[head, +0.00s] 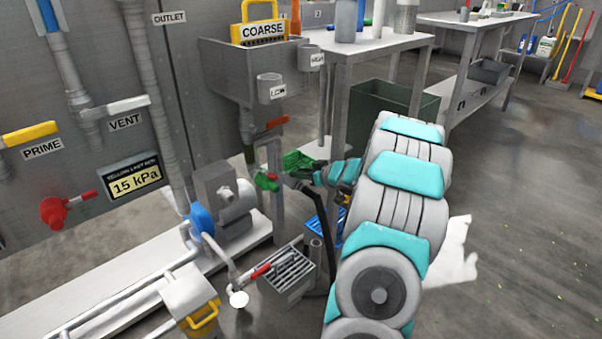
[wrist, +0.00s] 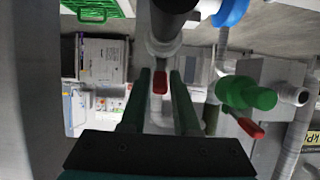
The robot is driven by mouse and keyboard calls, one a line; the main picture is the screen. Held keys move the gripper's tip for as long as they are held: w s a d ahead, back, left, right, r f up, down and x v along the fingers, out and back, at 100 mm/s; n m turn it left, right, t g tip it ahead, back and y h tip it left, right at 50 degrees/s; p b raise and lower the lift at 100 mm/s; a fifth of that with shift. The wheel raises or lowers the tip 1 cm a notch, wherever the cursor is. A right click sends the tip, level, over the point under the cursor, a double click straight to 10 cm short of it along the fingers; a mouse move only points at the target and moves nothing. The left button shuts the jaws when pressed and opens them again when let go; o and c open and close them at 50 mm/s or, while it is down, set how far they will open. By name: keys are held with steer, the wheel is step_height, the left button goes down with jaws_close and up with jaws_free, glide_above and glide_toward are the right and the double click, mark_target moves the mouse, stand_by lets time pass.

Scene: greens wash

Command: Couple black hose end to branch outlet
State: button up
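The black hose (head: 323,212) rises from the floor area and bends over at my gripper (head: 304,176). In the wrist view, my gripper (wrist: 160,76) has its two dark fingers on either side of the hose end's grey collar (wrist: 162,45), with a red lever (wrist: 160,82) between them. The black hose (wrist: 172,18) runs to the top of that view. The green branch outlet (head: 267,181) is just left of my gripper, apart from the hose end. The green outlet also shows in the wrist view (wrist: 243,93), right of the fingers, with a red handle (wrist: 248,126). The exact finger contact is partly hidden.
The blue-faced pump (head: 203,221) stands left of the outlet. A grey sink (head: 235,75) and a steel table (head: 365,47) are above and behind. A slotted grey box (head: 290,272) and a green basket (head: 300,160) are close by. Open floor (head: 525,190) lies right.

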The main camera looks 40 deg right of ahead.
jaws_close()
steer(key=shift+f, duration=0.1)
steer(key=shift+s+f+b, duration=0.1)
steer(key=shift+f+b, duration=0.2)
steer(key=shift+b, duration=0.35)
steer(key=shift+s+f+t+b, duration=0.15)
steer(key=shift+f+t+b, duration=0.3)
steer(key=shift+t+b, duration=0.7)
steer(key=shift+s+t+b, duration=0.1)
steer(key=shift+t+b, duration=0.8)
steer(key=shift+t, duration=0.05)
steer(key=shift+o, duration=1.9)
jaws_free()
steer(key=shift+s, duration=0.1)
steer(key=s, duration=0.7)
steer(key=shift+s+d+p, duration=0.3)
steer(key=shift+d+p, duration=0.05)
